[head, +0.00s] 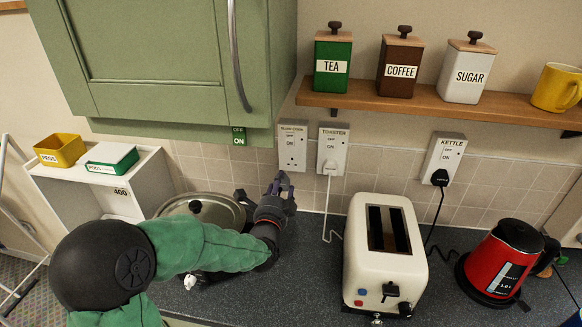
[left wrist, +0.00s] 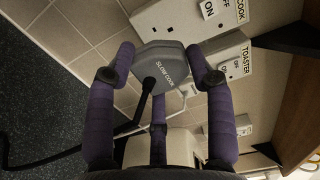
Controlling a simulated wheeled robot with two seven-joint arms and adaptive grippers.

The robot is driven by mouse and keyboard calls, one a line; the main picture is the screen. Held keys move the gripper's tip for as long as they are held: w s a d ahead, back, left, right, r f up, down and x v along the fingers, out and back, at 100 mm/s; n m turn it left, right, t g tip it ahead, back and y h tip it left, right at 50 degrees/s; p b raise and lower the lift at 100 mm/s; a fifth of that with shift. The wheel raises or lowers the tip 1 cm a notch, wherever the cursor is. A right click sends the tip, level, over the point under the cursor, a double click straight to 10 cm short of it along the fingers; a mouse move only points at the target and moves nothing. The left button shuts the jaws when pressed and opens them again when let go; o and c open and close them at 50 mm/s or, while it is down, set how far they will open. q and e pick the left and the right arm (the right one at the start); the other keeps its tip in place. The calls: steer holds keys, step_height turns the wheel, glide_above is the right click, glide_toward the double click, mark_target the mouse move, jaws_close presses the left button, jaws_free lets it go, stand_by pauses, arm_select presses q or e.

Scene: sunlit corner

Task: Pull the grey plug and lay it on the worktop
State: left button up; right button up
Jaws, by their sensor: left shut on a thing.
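The grey plug (left wrist: 168,66), marked SLOW COOK, is between the purple fingers of my left gripper (left wrist: 161,60) in the left wrist view. The gripper is shut on it, and a dark cord runs from it to the lower left. In the head view my left gripper (head: 281,186) is just below the slow cook socket (head: 292,146), whose face looks bare with its holes showing. The plug is not clearly visible there. The dark worktop (head: 262,297) lies below. My right gripper is not in view.
A lidded cooker (head: 201,207) stands behind my left arm. A cream toaster (head: 385,250) and a red kettle (head: 497,260) stand to the right, plugged into the toaster socket (head: 332,141) and kettle socket (head: 443,158). Worktop before the toaster's left side is clear. A green cupboard (head: 165,50) hangs above.

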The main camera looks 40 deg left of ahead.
arm_select(q)
steer(key=s+b, duration=0.1)
steer(key=s, duration=0.6)
steer(key=shift+d, duration=0.4)
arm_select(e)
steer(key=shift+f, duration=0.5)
